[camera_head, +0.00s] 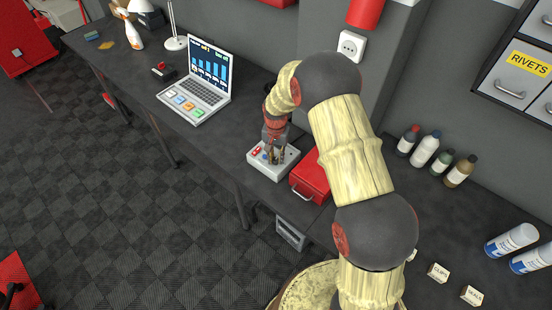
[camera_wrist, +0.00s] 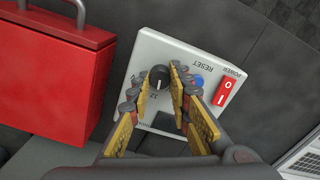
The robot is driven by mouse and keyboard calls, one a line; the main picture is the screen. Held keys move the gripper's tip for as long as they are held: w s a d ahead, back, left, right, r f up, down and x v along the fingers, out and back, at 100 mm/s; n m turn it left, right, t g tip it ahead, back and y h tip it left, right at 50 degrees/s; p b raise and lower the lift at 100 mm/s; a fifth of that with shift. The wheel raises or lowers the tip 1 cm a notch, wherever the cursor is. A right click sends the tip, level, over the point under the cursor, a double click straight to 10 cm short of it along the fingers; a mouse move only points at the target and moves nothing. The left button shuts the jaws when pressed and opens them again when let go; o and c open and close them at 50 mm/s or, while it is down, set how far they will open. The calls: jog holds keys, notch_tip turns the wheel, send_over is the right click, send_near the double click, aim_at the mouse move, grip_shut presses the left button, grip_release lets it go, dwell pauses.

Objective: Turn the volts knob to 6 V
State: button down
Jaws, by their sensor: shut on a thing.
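The power supply box (camera_head: 257,162) is white and sits on the dark bench; its panel also shows in the wrist view (camera_wrist: 150,50). The black round volts knob (camera_wrist: 158,76) has a pale mark on its lower side in the wrist view. My gripper (camera_wrist: 161,84) has its fingers on both sides of the knob and is shut on it. The fingers cover part of the scale, so I cannot read the voltage set. In the head view my gripper (camera_head: 273,152) is down at the box, and the knob is hidden there.
A red power switch (camera_wrist: 224,92) and a blue reset button (camera_wrist: 198,81) are close to the right finger. A red metal box (camera_head: 311,178) stands just right of the power supply. A laptop (camera_head: 205,82) is to the left. Bench space between laptop and supply is clear.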

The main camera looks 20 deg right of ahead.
aim_at(275, 159)
jog(key=n+b, duration=0.2)
jog(key=n, duration=0.4)
jog(key=shift+a+n, duration=0.1)
jog(key=shift+n, duration=0.2)
dwell(0.5)
jog(key=c, duration=1.7)
grip_release()
jog(key=shift+c, duration=0.2)
jog(key=shift+o, duration=0.5)
notch_tip(275, 159, up, 12)
